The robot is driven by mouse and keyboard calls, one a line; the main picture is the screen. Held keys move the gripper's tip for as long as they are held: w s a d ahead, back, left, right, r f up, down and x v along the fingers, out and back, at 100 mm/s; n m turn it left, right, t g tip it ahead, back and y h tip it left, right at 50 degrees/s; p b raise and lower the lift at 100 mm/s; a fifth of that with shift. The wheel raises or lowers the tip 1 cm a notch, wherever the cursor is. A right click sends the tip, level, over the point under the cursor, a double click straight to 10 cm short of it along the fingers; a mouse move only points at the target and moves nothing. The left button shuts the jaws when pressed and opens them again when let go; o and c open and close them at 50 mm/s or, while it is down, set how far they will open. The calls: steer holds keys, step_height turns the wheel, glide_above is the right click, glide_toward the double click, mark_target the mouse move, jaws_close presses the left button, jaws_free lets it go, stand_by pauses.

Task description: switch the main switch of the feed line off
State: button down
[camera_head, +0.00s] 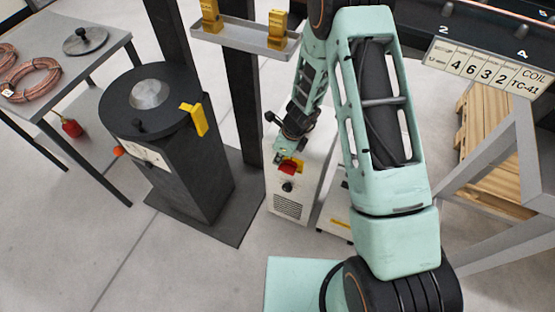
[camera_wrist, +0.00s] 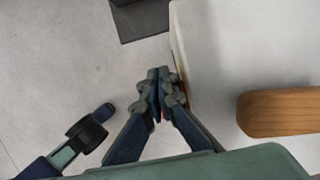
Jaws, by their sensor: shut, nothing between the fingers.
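The feed line cabinet (camera_head: 308,180) is a white box with a vented lower front. Its red switch (camera_head: 288,167) sits on a yellow plate on the front, above a black knob (camera_head: 287,187). My gripper (camera_head: 285,154) is shut and empty, just above and in front of the switch. In the wrist view my fingers (camera_wrist: 160,73) are together beside the edge of the cabinet (camera_wrist: 220,55). A little red and yellow shows behind them; most of the switch is hidden there. I cannot tell whether the fingers touch it, or which way it is turned.
A black pedestal (camera_head: 190,165) with a yellow tag stands left of the cabinet. A table (camera_head: 105,60) with copper coils is at far left. A shelf (camera_head: 235,35) with yellow blocks hangs above. A grey frame (camera_head: 485,150) stands right. A brown bar (camera_wrist: 280,112) lies over the cabinet.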

mark_target(285, 168)
steer(key=w+v, duration=0.1)
steer(key=v, duration=0.9)
steer(key=shift+s+r, duration=0.45)
steer(key=shift+s, duration=0.05)
steer(key=shift+d, duration=0.1)
